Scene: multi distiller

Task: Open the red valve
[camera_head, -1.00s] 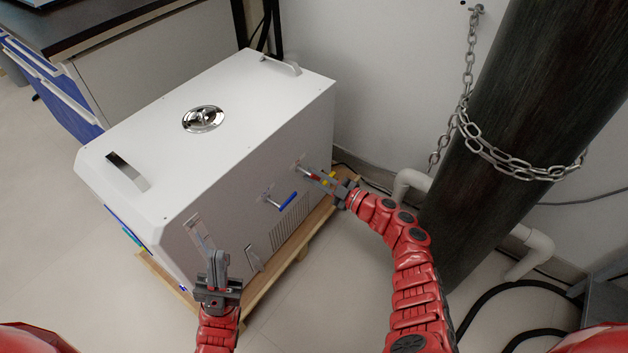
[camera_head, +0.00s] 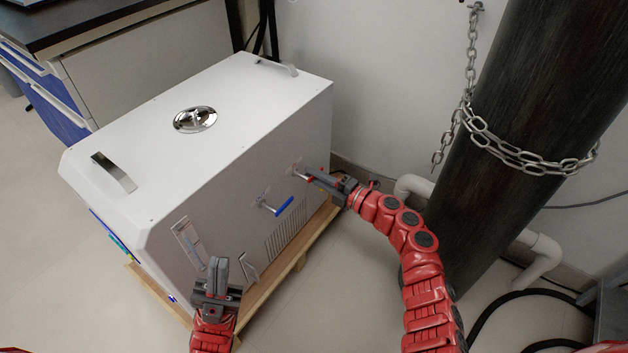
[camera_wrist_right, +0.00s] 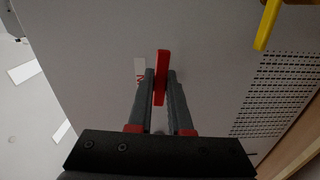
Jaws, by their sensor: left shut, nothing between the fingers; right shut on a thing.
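The white distiller (camera_head: 105,200) has a row of valves on its side panel. The red valve (camera_wrist_right: 162,72) shows its red lever in the right wrist view, between the two fingers of my right gripper (camera_wrist_right: 160,85), running lengthwise along them. In the head view my right gripper (camera_head: 314,180) is at the far end of the panel, shut on that lever; its fingers hide most of it. My left gripper (camera_head: 218,264) is shut and empty, in front of the near end of the panel, apart from the valves.
A blue valve lever (camera_head: 285,207) is left of my right gripper. A dark chained cylinder (camera_head: 510,110) and white pipes (camera_head: 540,255) stand to the right. A wooden pallet (camera_head: 262,293) is under the distiller.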

